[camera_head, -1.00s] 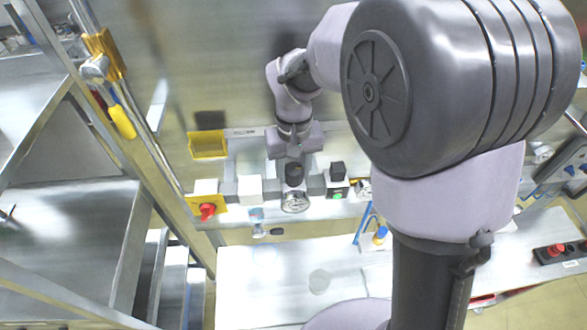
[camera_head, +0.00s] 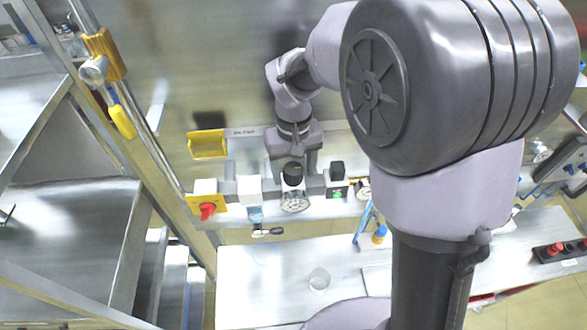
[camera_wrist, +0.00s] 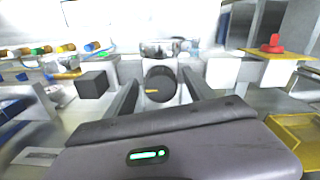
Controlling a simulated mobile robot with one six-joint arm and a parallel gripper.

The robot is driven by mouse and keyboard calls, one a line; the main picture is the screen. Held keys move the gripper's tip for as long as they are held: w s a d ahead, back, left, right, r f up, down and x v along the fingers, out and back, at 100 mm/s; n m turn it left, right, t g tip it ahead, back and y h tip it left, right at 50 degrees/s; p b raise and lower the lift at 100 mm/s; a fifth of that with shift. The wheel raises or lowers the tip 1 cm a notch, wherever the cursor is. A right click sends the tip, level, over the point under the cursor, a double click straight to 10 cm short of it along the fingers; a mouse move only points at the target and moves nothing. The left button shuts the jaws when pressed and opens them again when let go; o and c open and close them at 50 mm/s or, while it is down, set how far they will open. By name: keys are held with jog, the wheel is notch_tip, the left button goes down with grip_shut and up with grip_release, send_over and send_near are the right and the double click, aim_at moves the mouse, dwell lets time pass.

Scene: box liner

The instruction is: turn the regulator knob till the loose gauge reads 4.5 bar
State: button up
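In the wrist view the knob (camera_wrist: 160,86), with a small yellow mark, lies between the two fingers of my gripper (camera_wrist: 161,92). Gaps show on both sides, so the fingers are open around it. I cannot tell which gauge is the loose one.
A red handle (camera_head: 207,210) on a yellow plate is at the left of the line. A black-topped fitting (camera_head: 337,171) with a green light stands to the right. Another gauge (camera_head: 363,188) is partly hidden by my arm.

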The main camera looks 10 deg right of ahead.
aim_at(294, 170)
notch_tip(294, 170, up, 18)
jog(key=p, duration=0.1)
jog(key=shift+f, duration=0.25)
jog(key=s+d+f+m+t+b, duration=0.1)
jog(key=s+f+b, duration=0.5)
jog(key=f+b, duration=0.6)
jog(key=s+d+f+m+t+y+b, duration=0.1)
jog(key=s+f+b, duration=0.5)
jog(key=f+b, duration=0.6)
jog(key=s+d+f+m+t+y+b, duration=0.1)
jog(key=s+d+f+m+t+b, duration=0.2)
jog(key=f+b, duration=0.9)
jog(key=s+f+m, duration=0.1)
jog(key=s+f, duration=0.2)
jog(key=shift+s+f+m+t+b, duration=0.25)
jog(key=shift+m+t+b, duration=0.1)
jog(key=shift+m+t, duration=0.05)
jog(key=shift+d, duration=0.1)
jog(key=shift+d, duration=0.15)
